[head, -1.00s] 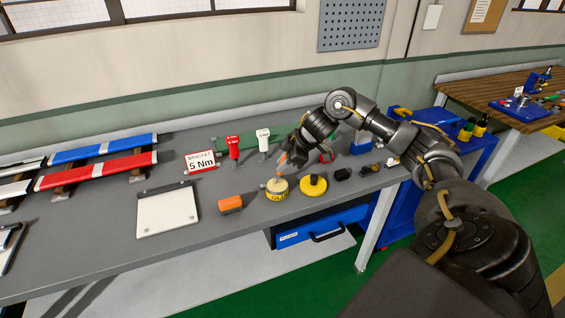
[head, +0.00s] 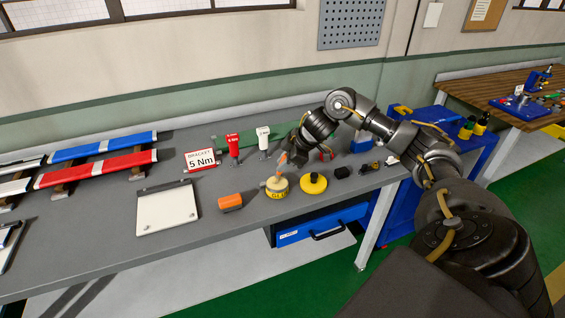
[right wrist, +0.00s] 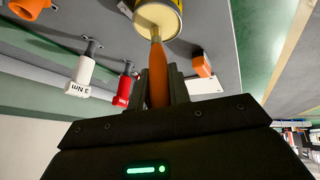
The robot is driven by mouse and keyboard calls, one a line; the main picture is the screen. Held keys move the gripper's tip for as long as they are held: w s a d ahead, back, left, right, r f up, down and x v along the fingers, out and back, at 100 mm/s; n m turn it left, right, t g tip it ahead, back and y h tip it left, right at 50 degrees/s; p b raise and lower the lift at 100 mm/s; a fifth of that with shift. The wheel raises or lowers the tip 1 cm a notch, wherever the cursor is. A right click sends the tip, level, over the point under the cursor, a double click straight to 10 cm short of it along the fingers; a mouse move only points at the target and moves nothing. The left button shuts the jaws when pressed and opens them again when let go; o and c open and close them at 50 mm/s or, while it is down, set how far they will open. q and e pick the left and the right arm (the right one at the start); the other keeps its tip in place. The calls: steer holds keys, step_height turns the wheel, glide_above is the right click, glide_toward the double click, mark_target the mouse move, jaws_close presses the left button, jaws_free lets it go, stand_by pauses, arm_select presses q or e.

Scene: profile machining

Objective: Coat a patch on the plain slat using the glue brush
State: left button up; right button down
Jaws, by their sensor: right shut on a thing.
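My right gripper (head: 290,151) is shut on the orange handle of the glue brush (head: 282,159), above the glue pot (head: 277,194). The brush points down at the pot. In the right wrist view the brush handle (right wrist: 158,88) stands between the fingers, and its pale tip is at the open mouth of the yellow glue pot (right wrist: 172,14). I cannot tell how deep the tip goes. Pale slats (head: 18,183) lie at the far left of the bench, partly cut off; I cannot tell which is the plain slat. My left gripper is out of view.
A red slat (head: 100,170) and a blue slat (head: 105,147) rest on supports. Red (head: 234,146) and white (head: 263,138) tools stand behind the pot.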

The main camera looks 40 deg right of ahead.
steer(key=shift+s+f+p, duration=0.15)
steer(key=shift+p, duration=0.15)
stand_by(1.3)
steer(key=shift+r+p, duration=0.85)
steer(key=shift+p, duration=0.15)
step_height(320, 180, up, 6)
steer(key=p, duration=0.6)
steer(key=shift+f, duration=0.2)
